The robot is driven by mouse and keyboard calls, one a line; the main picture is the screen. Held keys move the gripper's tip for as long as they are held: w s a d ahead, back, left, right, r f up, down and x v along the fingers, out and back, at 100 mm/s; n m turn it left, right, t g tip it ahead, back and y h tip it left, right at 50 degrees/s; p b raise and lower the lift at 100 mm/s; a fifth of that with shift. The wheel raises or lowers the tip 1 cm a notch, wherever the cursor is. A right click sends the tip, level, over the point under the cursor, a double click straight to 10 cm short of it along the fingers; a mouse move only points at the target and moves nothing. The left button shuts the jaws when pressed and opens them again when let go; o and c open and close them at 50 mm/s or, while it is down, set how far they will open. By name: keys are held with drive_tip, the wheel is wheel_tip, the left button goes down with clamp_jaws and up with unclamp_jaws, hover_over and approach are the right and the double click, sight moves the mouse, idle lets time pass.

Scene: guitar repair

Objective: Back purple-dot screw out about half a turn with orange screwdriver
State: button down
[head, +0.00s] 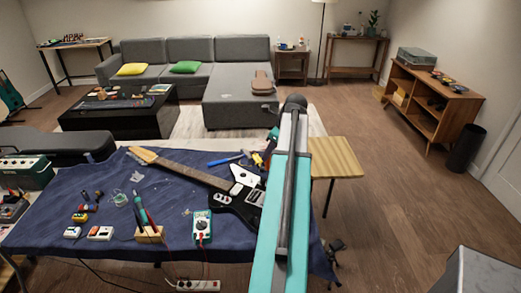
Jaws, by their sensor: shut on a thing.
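A black electric guitar with a white pickguard (244,183) lies on the blue cloth. Its neck points to the upper left. My raised arm covers the right part of its body. A small teal part of my arm shows just left of the upper arm, above the guitar. My gripper is hidden behind the arm, so its jaws and their hold cannot be seen. No orange screwdriver can be made out. A small yellow-orange item (257,158) shows beside the arm, too small to name. The purple-dot screw cannot be seen.
A blue-handled tool (225,160) lies by the guitar neck. A multimeter (202,225) and a wooden tool holder (150,235) stand on the blue cloth (75,185). A small wooden table (337,157) is right of my arm.

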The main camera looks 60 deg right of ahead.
sight(267, 162)
drive_tip(key=shift+w, duration=0.25)
drive_tip(key=shift+f, duration=0.15)
wheel_tip(267, 162, down, 4)
drive_tip(key=b, duration=0.3)
drive_tip(key=shift+r+b, duration=0.25)
drive_tip(key=shift+b, duration=0.15)
drive_tip(key=shift+f, duration=0.75)
